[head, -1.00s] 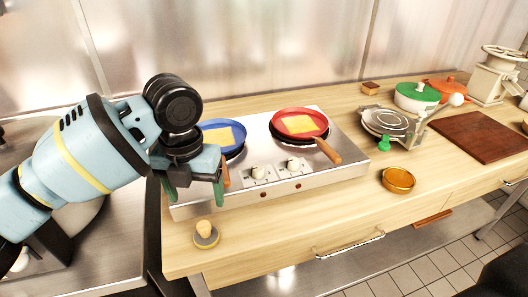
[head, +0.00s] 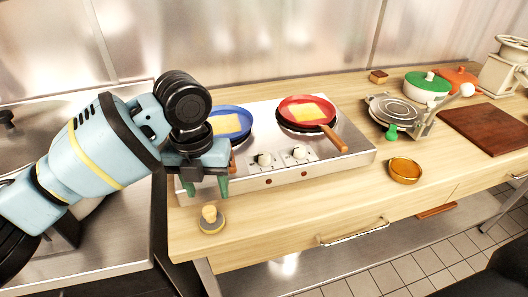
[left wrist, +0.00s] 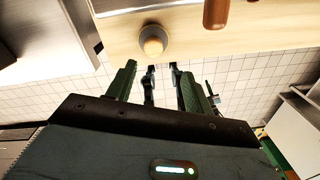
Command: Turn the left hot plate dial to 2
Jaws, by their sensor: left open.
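The steel hot plate (head: 330,168) stands on the wooden counter with two cream dials on its sloped front panel. The left dial (head: 264,159) and the right dial (head: 299,153) are both uncovered; their settings are too small to read. A blue pan (head: 229,120) is on the left plate and a red pan (head: 306,106) on the right plate, each with a yellow slice. My left gripper (head: 208,190) is open and empty, left of the left dial, over the hot plate's left front. In the left wrist view its green fingers (left wrist: 155,85) are apart. My right gripper is not in view.
A round tool with a wooden knob (head: 211,219) stands at the counter's front left; it also shows in the left wrist view (left wrist: 153,41). A copper bowl (head: 404,171) sits right of the hot plate. A round press (head: 396,110), green pot (head: 427,86) and brown board (head: 484,128) lie farther right.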

